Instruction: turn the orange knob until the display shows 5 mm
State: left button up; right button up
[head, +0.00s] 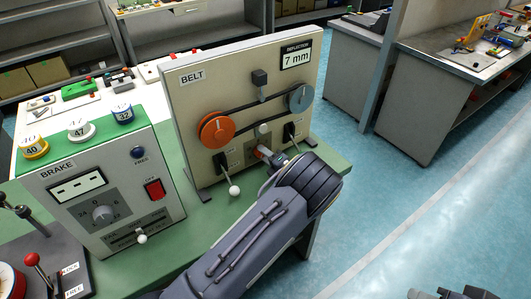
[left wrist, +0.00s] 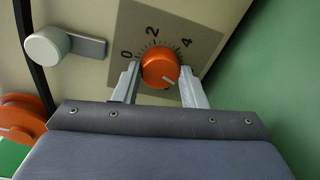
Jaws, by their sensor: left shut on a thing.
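The orange knob (left wrist: 160,68) sits on a grey dial plate (left wrist: 187,28) with the numbers 0, 2 and 4; its white mark points to the lower right in the left wrist view. It shows small and partly covered in the head view (head: 264,152). My left gripper (left wrist: 160,82) is shut on the knob, one finger on each side. In the head view the left gripper (head: 274,158) reaches the lower middle of the belt panel (head: 185,115). The display (head: 297,58) reads 7 mm. A dark part at the bottom right edge (head: 455,294) may be my right gripper, mostly cut off.
Above the knob, a dark belt runs between an orange pulley (head: 216,130) and a grey pulley (head: 300,98). Levers with white balls (head: 234,190) stand out beside my gripper. The brake box (head: 100,190) stands at left on the green table. The floor at right is clear.

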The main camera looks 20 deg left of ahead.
pick_arm(q)
jog(key=m, duration=0.4)
jog(key=shift+d+f+y+p, duration=0.1)
jog(key=shift+f+y+p, duration=0.05)
jog(key=shift+y+p, duration=0.2)
jog(key=m, duration=0.4)
jog(key=shift+f, duration=0.1)
jog(key=shift+m+y, duration=0.25)
jog(key=shift+m, duration=0.15)
jog(key=o, duration=1)
jog(key=b+v, duration=0.1)
jog(key=v, duration=0.6)
jog(key=shift+b, duration=0.35)
jog(key=shift+s+d, duration=0.2)
jog(key=shift+d, duration=0.15)
